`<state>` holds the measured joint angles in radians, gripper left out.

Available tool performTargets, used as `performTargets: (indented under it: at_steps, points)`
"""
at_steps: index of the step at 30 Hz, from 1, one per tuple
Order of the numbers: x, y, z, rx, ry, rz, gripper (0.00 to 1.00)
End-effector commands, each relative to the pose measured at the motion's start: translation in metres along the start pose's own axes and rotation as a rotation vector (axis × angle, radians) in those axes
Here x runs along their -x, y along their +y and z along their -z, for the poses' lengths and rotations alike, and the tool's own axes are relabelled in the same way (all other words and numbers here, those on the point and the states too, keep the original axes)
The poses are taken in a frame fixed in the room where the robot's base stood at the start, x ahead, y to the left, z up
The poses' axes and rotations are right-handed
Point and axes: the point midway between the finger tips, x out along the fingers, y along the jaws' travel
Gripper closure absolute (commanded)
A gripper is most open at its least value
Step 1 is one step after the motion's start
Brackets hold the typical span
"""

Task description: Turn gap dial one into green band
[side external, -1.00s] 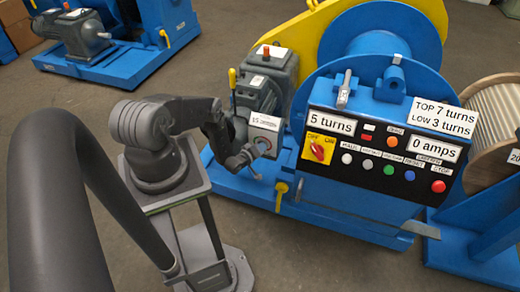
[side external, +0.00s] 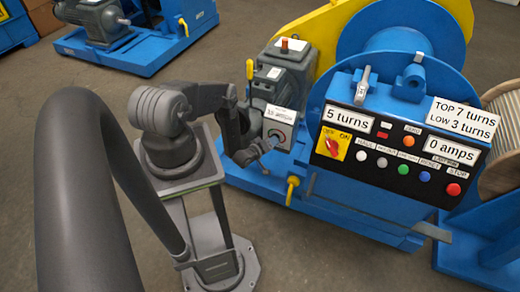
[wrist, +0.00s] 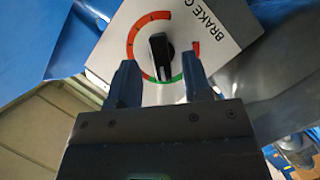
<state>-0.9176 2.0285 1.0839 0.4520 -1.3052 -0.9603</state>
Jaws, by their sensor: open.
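The gap dial is a black knob (wrist: 160,57) on a white plate (wrist: 211,15) lettered "BRAKE G", the rest cut off, in the wrist view. A red arc curves around its left side, a short red piece lies at its right, and a green band (wrist: 150,82) runs below it. The knob's long axis is near upright in the picture, its lower end near the green; I cannot tell which end is the pointer. My gripper (wrist: 157,66) is open, one finger on each side of the knob; contact is unclear. In the side view my gripper (side external: 262,150) is at the dial plate (side external: 279,128).
The blue winch panel (side external: 400,150) stands right of the dial with a red switch, several buttons and displays reading 5 turns and 0 amps. A grey motor (side external: 275,75) sits behind the dial. A yellow-handled lever (side external: 249,70) rises close by. The floor in front is clear.

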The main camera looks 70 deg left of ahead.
Motion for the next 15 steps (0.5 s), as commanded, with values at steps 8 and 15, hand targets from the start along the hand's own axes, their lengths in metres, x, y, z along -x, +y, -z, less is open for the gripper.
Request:
performTargets:
  at_steps: [8,15]
  points:
    - [0.058,-0.001,0.001,0.003,0.002,0.003,0.55]
    - [0.089,0.000,0.001,0.001,0.003,0.001,0.55]
